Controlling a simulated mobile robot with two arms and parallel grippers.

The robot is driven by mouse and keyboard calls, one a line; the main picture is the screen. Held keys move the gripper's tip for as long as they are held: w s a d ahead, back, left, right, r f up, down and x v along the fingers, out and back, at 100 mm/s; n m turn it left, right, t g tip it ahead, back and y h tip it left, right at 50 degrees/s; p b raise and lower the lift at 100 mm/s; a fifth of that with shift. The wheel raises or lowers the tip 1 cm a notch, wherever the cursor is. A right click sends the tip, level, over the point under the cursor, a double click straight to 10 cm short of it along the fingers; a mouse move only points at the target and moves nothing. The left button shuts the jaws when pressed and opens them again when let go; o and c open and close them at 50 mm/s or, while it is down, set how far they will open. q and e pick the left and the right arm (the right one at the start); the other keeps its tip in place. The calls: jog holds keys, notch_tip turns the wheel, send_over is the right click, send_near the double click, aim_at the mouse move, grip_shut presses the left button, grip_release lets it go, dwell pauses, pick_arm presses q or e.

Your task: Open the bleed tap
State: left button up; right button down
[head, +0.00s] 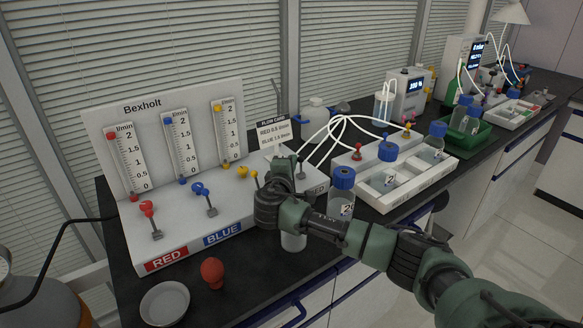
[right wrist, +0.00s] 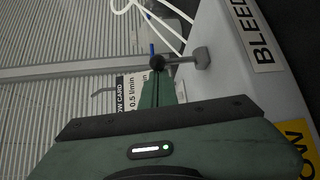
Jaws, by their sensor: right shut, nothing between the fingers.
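The bleed tap (right wrist: 185,60) shows in the right wrist view as a grey metal stem on the white panel beside the BLEED label (right wrist: 256,35), with a dark round knob at its end. My right gripper (right wrist: 158,82) is shut and empty, its green fingertips right by the knob; I cannot tell whether they touch. In the head view my right gripper (head: 282,158) is at the right end of the white Bexholt panel (head: 112,170), and its wrist hides part of the panel and much of the tap. My left gripper is not in view.
Red (head: 148,210) and blue (head: 202,190) taps stand on the panel. A blue-capped bottle (head: 342,192) stands close beside my right wrist. A white bottle tray (head: 400,196) is to the right. A red bulb (head: 212,272) and a grey dish (head: 165,303) lie in front.

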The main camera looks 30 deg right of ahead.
jog(key=shift+s+d+p, duration=0.1)
jog(key=shift+s+p, duration=0.55)
jog(key=shift+s, duration=0.05)
jog(key=shift+w+r, duration=0.1)
jog(key=shift+r, duration=0.2)
notch_tip(320, 180, up, 20)
jog(key=shift+f+b, duration=0.25)
jog(key=shift+b, duration=0.2)
jog(key=shift+f, duration=0.1)
